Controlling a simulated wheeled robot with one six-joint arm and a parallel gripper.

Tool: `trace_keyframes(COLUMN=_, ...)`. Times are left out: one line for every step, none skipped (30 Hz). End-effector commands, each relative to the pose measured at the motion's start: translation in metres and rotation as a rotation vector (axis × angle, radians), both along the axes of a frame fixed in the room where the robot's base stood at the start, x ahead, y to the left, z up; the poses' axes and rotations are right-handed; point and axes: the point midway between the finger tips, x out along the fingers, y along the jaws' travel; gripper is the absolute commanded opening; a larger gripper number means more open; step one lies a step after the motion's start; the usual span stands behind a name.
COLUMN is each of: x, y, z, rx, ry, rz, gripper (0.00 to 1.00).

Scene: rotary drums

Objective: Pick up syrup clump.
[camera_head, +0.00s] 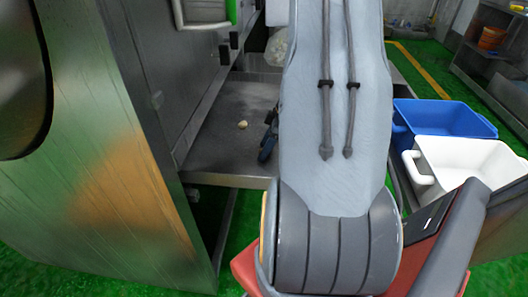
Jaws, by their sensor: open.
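A small pale yellowish lump, the syrup clump (242,125), lies on the grey metal shelf (215,155) beside the machine. My gripper (267,142) shows as dark and blue parts just right of the clump, at the left edge of my arm. A gap of bare shelf shows between the gripper and the clump in this view. My gripper is open, and nothing is seen in it. My large grey arm hides most of the gripper and the right part of the shelf.
A big metal drum housing (120,170) stands close on the left, with a metal wall bordering the shelf. A blue bin (440,118) and a white bin (465,160) stand right of my arm. A translucent lump (276,47) sits at the shelf's back. The floor is green.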

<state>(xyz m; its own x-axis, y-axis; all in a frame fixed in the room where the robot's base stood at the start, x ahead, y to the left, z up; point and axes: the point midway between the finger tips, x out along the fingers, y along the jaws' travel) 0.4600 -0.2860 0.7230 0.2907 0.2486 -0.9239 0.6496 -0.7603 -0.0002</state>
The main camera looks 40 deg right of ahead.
Motion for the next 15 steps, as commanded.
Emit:
trace_keyframes(x=0.0002, y=-0.0001, z=-0.0002, rx=0.000, ry=0.000, rz=0.000, gripper=0.47)
trace_keyframes(x=0.0003, y=0.0000, z=-0.0001, rx=-0.001, ry=-0.001, rz=0.000, gripper=0.47)
trace_keyframes(x=0.0002, y=-0.0001, z=-0.0001, rx=-0.001, ry=-0.001, rz=0.000, gripper=0.47)
trace_keyframes(x=0.0002, y=-0.0001, z=-0.0001, rx=0.000, ry=0.000, rz=0.000, gripper=0.47)
trace_keyframes(x=0.0002, y=-0.0001, z=0.0000, rx=0.000, ry=0.000, rz=0.000, gripper=0.47)
trace_keyframes(x=0.0002, y=-0.0001, z=0.0000, rx=0.000, ry=0.000, rz=0.000, gripper=0.42)
trace_keyframes(x=0.0002, y=-0.0001, z=0.0000, rx=0.000, ry=0.000, rz=0.000, gripper=0.37)
trace_keyframes(x=0.0002, y=-0.0001, z=0.0000, rx=0.000, ry=0.000, rz=0.000, gripper=0.32)
trace_keyframes(x=0.0001, y=0.0000, z=0.0000, rx=0.000, ry=0.000, rz=0.000, gripper=0.25)
trace_keyframes(x=0.0002, y=-0.0001, z=0.0001, rx=0.000, ry=0.000, rz=0.000, gripper=0.20)
trace_keyframes(x=0.0002, y=-0.0001, z=0.0002, rx=0.000, ry=0.000, rz=0.000, gripper=0.15)
trace_keyframes(x=0.0002, y=-0.0001, z=0.0002, rx=0.000, ry=0.000, rz=0.000, gripper=0.08)
trace_keyframes(x=0.0002, y=0.0000, z=0.0002, rx=0.000, ry=0.000, rz=0.000, gripper=0.03)
trace_keyframes(x=0.0002, y=0.0000, z=0.0002, rx=0.000, ry=0.000, rz=0.000, gripper=0.03)
trace_keyframes(x=0.0002, y=-0.0001, z=0.0002, rx=0.000, ry=0.000, rz=0.000, gripper=0.03)
